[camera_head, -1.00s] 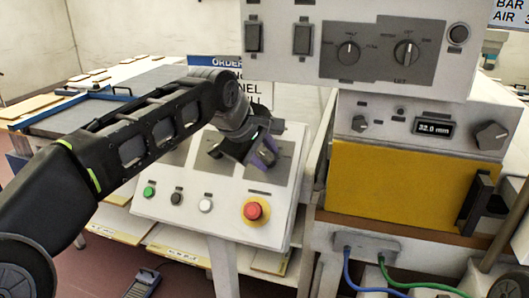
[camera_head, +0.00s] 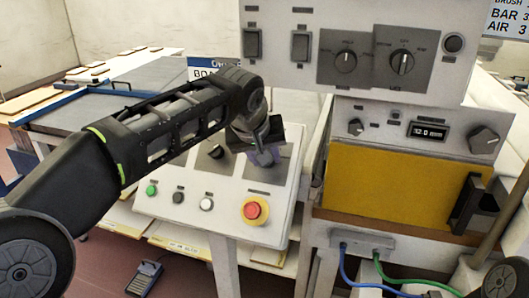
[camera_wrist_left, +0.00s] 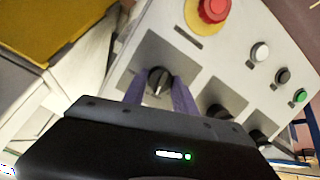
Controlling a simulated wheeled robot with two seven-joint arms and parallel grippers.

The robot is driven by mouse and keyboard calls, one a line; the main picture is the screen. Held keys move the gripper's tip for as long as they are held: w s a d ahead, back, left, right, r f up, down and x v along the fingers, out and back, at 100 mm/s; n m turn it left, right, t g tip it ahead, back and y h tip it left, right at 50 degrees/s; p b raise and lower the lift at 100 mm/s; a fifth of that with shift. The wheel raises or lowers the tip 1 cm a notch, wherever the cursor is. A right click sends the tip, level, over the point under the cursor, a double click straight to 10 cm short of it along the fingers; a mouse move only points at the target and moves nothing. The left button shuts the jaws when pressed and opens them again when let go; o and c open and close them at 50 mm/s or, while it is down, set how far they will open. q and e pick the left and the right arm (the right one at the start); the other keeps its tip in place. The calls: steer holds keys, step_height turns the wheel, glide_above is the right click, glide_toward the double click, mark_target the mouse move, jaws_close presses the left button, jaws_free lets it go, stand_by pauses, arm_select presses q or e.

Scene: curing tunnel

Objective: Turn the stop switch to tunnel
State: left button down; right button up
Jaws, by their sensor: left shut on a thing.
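The sloped control panel (camera_head: 165,210) carries several black rotary switches on grey plates. My left gripper (camera_head: 268,155) is at the rightmost one, which the gripper hides in the head view. In the left wrist view this black rotary switch (camera_wrist_left: 158,80) sits between the two purple fingers of my left gripper (camera_wrist_left: 157,94), which are shut on it. Its label cannot be read, so I cannot tell its setting. A second black switch (camera_head: 217,152) shows left of my gripper. My right gripper is not in view.
A red mushroom button (camera_head: 253,211) on a yellow ring sits just below my left gripper. Green (camera_head: 151,190), black (camera_head: 178,197) and white (camera_head: 206,204) buttons line the panel's lower left. An upper panel (camera_head: 460,75) with knobs and a yellow-fronted cabinet (camera_head: 390,185) stand right.

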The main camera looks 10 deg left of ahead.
arm_select(q)
steer(key=m+y, duration=0.1)
steer(key=m, duration=0.4)
steer(key=shift+m, duration=0.3)
stand_by(0.4)
steer(key=c, duration=1)
jaws_free()
steer(key=shift+d, duration=0.1)
steer(key=shift+s, duration=0.1)
steer(key=v, duration=0.7)
steer(key=shift+s+r, duration=0.2)
steer(key=shift+s, duration=0.1)
